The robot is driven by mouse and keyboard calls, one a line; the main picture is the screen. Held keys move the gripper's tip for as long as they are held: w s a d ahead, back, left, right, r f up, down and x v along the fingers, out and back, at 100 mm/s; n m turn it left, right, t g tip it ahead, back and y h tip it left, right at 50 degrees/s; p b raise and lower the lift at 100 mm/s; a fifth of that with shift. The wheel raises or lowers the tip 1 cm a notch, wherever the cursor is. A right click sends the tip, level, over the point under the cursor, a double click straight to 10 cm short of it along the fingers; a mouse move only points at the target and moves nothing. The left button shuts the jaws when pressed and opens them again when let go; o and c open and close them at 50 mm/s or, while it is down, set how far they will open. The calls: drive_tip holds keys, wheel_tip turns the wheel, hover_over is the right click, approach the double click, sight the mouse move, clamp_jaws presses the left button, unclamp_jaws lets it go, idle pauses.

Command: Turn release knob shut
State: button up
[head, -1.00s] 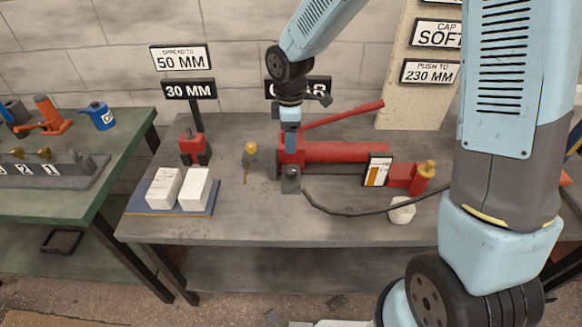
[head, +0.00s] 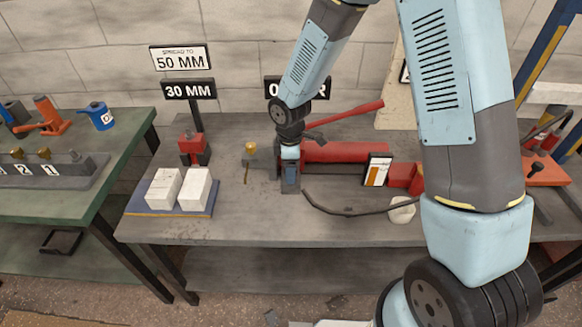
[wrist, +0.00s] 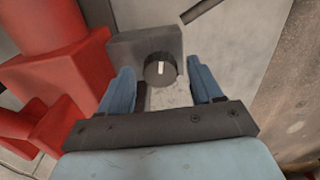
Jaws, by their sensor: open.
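The release knob (wrist: 160,69) is a round dark knob with a white pointer line, on the face of a grey block (wrist: 130,47). In the wrist view the white line stands close to upright in the picture. My gripper (wrist: 165,88) is open, with its two blue fingers to the left and right of the knob and a gap on each side. I cannot tell whether the fingertips reach past the knob's face. In the head view my gripper (head: 290,182) points down at the left end of the red hand pump (head: 345,152) and hides the knob.
The pump's red handle (head: 350,114) slants up to the right behind my gripper. A black hose (head: 340,212) curves along the bench (head: 240,230). White blocks (head: 180,190) and a brass-topped part (head: 250,150) stand to the left. A small card (head: 377,170) stands at right.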

drive_tip(key=c, duration=1.1)
drive_tip(key=shift+o, duration=0.2)
drive_tip(key=shift+d, duration=0.1)
